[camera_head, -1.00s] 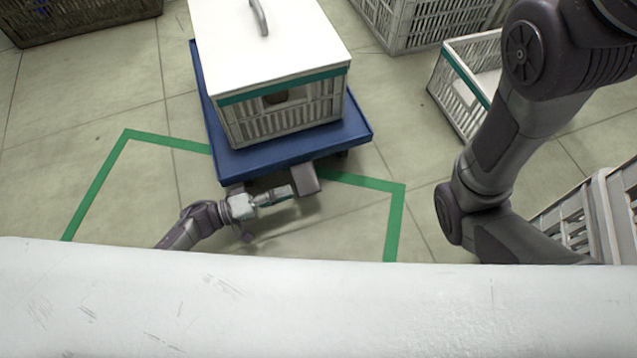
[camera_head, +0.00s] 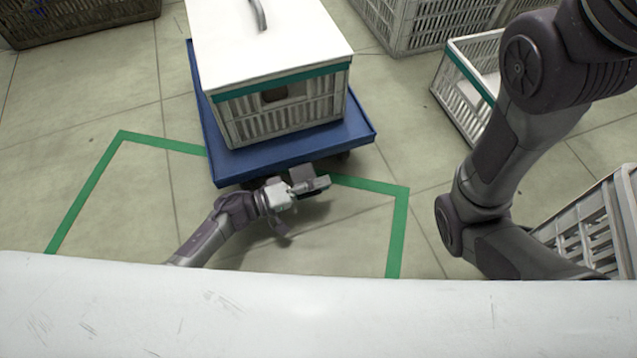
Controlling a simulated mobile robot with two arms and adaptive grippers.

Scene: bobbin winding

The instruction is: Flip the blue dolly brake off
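The blue dolly (camera_head: 290,152) stands on the floor and carries a white-lidded crate (camera_head: 270,45) with a green band. A small grey tab (camera_head: 302,174), perhaps the brake pedal, shows at the dolly's front edge. My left gripper (camera_head: 318,187) is low in front of that edge, by the tab, and points right. It overlaps the tab in the picture; I cannot tell whether they touch. Its fingers are too small and foreshortened to tell whether they are open or shut. My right arm comes down at the right, and its gripper is hidden behind the white surface in front.
Green floor tape (camera_head: 398,235) outlines an area in front of the dolly. Grey crates stand at the back right (camera_head: 425,30) and lower right (camera_head: 600,225), with a green-banded one (camera_head: 462,95) between. A white surface (camera_head: 300,320) spans the front. Floor left of the dolly is clear.

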